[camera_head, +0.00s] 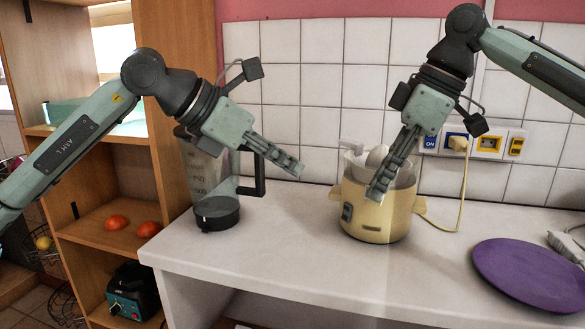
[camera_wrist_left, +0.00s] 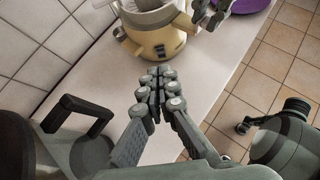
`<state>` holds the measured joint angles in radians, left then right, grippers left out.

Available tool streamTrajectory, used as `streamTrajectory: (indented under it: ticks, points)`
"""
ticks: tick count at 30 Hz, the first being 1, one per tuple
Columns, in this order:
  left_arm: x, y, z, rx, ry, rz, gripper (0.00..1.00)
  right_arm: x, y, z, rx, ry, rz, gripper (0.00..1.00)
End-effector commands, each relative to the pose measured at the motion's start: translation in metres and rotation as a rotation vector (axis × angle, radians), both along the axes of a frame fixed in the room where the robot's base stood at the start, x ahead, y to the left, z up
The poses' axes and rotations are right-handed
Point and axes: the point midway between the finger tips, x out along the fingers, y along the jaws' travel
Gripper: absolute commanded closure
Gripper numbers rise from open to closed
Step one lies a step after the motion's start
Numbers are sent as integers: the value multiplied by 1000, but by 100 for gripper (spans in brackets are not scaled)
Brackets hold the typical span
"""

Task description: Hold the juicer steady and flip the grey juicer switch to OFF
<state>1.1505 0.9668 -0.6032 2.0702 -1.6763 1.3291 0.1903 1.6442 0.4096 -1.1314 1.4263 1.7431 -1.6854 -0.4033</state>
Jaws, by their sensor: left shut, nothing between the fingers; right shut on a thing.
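The cream juicer (camera_head: 375,226) stands upright on the white counter, and it also shows in the left wrist view (camera_wrist_left: 160,42). Its dark grey switch (camera_head: 346,212) is on the front left side; its setting is too small to tell. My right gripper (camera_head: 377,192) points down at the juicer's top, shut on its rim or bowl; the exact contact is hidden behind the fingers. My left gripper (camera_head: 296,168) is shut and empty, in the air to the left of the juicer and apart from it. The left fingertips (camera_wrist_left: 158,88) show closed together in the left wrist view.
A clear blender jug (camera_head: 217,211) with a dark base and handle stands left on the counter. A purple round board (camera_head: 530,274) lies at the right. The juicer's yellow cord (camera_head: 463,190) runs to wall sockets (camera_head: 490,144). Counter between jug and juicer is clear.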

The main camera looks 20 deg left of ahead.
Motion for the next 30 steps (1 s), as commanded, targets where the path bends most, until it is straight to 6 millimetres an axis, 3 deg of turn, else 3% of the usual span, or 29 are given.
streamTrajectory:
  ticks: [6, 7, 13, 23, 30]
  points:
    - [0, 0, 0, 0, 0, 0, 100, 0, 0, 0, 0, -1, -1, 100]
    - [0, 0, 0, 0, 0, 0, 100, 0, 0, 0, 0, -1, -1, 85]
    - [0, 0, 0, -1, -1, 0, 100, 0, 0, 0, 0, -1, -1, 62]
    - [0, 0, 0, -1, -1, 0, 100, 0, -1, 3, 0, -1, -1, 62]
    - [0, 0, 0, -1, -1, 0, 100, -1, -15, 38, 2, -3, -1, 62]
